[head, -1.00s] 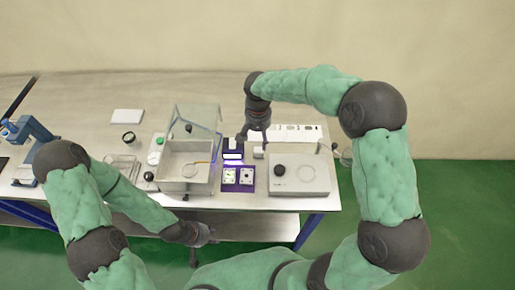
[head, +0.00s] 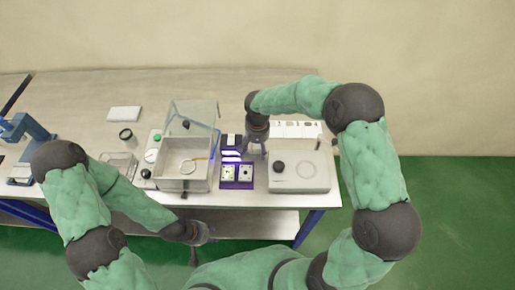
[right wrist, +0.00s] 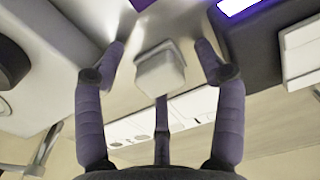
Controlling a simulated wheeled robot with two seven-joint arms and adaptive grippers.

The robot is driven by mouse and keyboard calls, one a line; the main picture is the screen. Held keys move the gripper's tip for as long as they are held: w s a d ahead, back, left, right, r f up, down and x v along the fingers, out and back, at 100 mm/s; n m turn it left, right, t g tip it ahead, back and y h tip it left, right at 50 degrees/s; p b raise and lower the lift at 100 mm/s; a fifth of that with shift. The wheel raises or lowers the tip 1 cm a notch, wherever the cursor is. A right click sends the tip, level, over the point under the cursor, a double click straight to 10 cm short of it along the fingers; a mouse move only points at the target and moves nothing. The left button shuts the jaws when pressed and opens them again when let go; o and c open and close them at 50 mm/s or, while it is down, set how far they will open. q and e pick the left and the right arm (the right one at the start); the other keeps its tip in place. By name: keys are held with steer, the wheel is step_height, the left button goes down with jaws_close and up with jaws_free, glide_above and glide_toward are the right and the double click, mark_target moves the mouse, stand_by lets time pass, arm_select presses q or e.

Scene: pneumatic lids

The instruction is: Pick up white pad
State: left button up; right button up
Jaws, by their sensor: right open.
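A small white block-like pad (right wrist: 160,72) with rounded edges stands on the steel table between the spread fingers of my right gripper (right wrist: 161,62) in the right wrist view. The fingers are open, with gaps on both sides of the pad. In the head view my right gripper (head: 254,153) points down at the table and hides the pad. My left gripper (head: 201,241) hangs low in front of the table edge, away from the pad; its finger opening is unclear.
An open clear-lidded box (head: 183,183) stands left of my right gripper. A purple board (head: 237,184) with lit modules lies close by. A grey box with a black knob (head: 312,181) stands to the right. A white strip (head: 295,129) lies behind. A flat white slab (head: 125,113) lies at back left.

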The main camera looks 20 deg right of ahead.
steer(key=c, duration=1.3)
steer(key=shift+r, duration=0.1)
steer(key=shift+r, duration=0.45)
step_height(320, 180, up, 2)
steer(key=shift+p, duration=0.3)
steer(key=s+a+r, duration=0.1)
steer(key=r, duration=0.1)
steer(key=s+a+r, duration=0.1)
steer(key=r, duration=0.1)
steer(key=s+a+r+p, duration=0.1)
steer(key=s+r, duration=0.1)
steer(key=shift+a+r, duration=0.15)
steer(key=shift+r, duration=0.1)
steer(key=s+a+r, duration=0.3)
steer(key=s+a, duration=0.1)
steer(key=s, duration=0.2)
steer(key=shift+a+p, duration=0.3)
steer(key=shift+a, duration=0.05)
steer(key=shift+s+a+r, duration=0.25)
steer(key=shift+s+a, duration=0.1)
steer(key=shift+s, duration=0.15)
